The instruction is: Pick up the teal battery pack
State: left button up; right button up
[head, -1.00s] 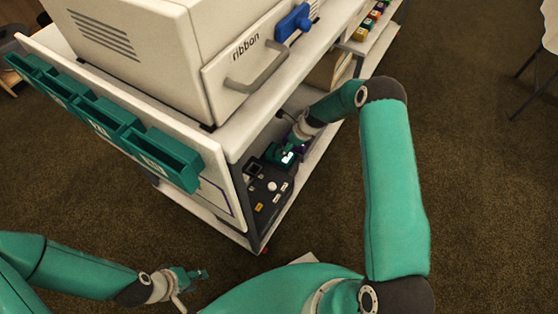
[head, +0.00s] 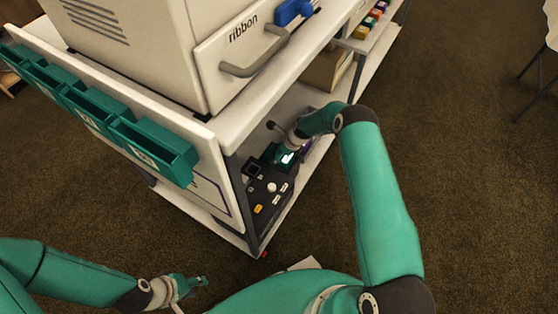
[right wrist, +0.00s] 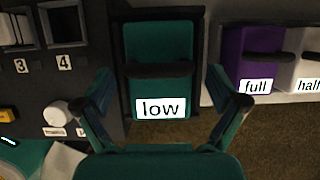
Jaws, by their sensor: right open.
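The teal battery pack, labelled "low", sits upright in a dark slot of the charging unit; it fills the middle of the right wrist view (right wrist: 158,45) and shows small on the lower shelf in the head view (head: 270,153). It has a dark handle bar across its front. My right gripper (right wrist: 160,85) is open, one finger on each side of the pack's lower part, with visible gaps, so it does not hold it. In the head view the right gripper is mostly hidden under the shelf by its wrist. My left gripper (head: 188,287) is low at left, away from the cart; its jaw opening is unclear.
A purple pack labelled "full" (right wrist: 250,50) and a white one labelled "half" (right wrist: 303,60) stand right of the teal pack. Slots 3 and 4 (right wrist: 62,22) are left. The white upper shelf (head: 262,112) overhangs the arm. Teal bins (head: 155,150) hang on the cart's side.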

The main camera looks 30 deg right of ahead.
grip_shut()
jog(key=shift+r, duration=0.1)
dwell(0.3)
jog(key=shift+r, duration=0.5)
notch_tip(320, 180, up, 19)
jog(key=p, duration=0.5)
dwell(0.3)
